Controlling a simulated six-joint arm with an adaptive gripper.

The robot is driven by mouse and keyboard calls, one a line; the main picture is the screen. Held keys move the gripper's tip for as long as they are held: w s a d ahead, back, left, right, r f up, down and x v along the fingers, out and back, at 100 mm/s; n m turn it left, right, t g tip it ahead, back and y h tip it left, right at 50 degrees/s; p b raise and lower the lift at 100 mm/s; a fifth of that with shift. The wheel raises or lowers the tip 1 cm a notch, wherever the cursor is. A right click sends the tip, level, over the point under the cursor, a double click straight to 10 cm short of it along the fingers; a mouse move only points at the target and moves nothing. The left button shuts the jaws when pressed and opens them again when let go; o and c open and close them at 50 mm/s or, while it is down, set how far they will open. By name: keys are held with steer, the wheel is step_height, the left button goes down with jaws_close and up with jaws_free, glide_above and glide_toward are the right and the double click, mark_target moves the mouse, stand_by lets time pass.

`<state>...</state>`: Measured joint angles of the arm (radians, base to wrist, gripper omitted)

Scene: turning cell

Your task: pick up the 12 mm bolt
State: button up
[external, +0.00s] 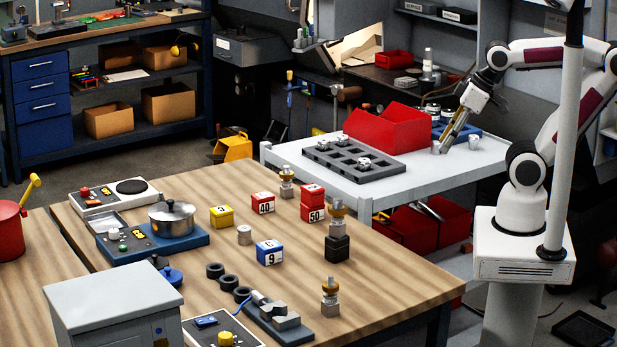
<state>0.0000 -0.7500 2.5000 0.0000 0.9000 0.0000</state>
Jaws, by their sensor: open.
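I cannot pick out the 12 mm bolt for certain; no marking of size is readable at this scale. Small metal parts sit in a dark compartment tray (318,160) on the white cart. A small grey metal piece (474,142) stands near the cart's right side. My gripper (443,146) is open and reaches down at a slant over the cart, right of the red bin. Its tips are close to the cart top, by a small grey piece. Whether they touch it I cannot tell.
A blue tray (462,130) lies behind my gripper. The cart's front strip (425,174) is clear. The wooden table (400,285) in front holds blocks, stacked parts, black rings and devices.

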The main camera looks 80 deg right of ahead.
steer(key=shift+w, duration=0.1)
steer(key=w+a+r+n+t+y, duration=0.1)
steer(key=w+a+t+y, duration=0.2)
steer(key=w+a, duration=1.2)
steer(key=w+a+r+n+t+y, duration=0.1)
steer(key=w+a+r+t+y, duration=0.15)
steer(key=w+a, duration=1.2)
steer(key=m+t+h, duration=0.1)
steer(key=t+h, duration=0.2)
steer(key=t, duration=0.2)
glide_above(331, 296)
steer(key=s+d, duration=0.1)
steer(key=d, duration=0.1)
step_height(331, 296, down, 16)
steer(key=shift+t+h, duration=0.45)
steer(key=shift+t, duration=0.5)
steer(key=s+f, duration=0.1)
steer(key=s, duration=0.1)
steer(key=s+f, duration=0.1)
steer(key=s, duration=0.1)
steer(key=s+f, duration=0.2)
steer(key=shift+s+a+f, duration=0.1)
steer(key=shift+s+a, duration=0.1)
steer(key=shift+s, duration=0.15)
steer(key=shift+w+a, duration=0.1)
steer(key=shift+w, duration=1.25)
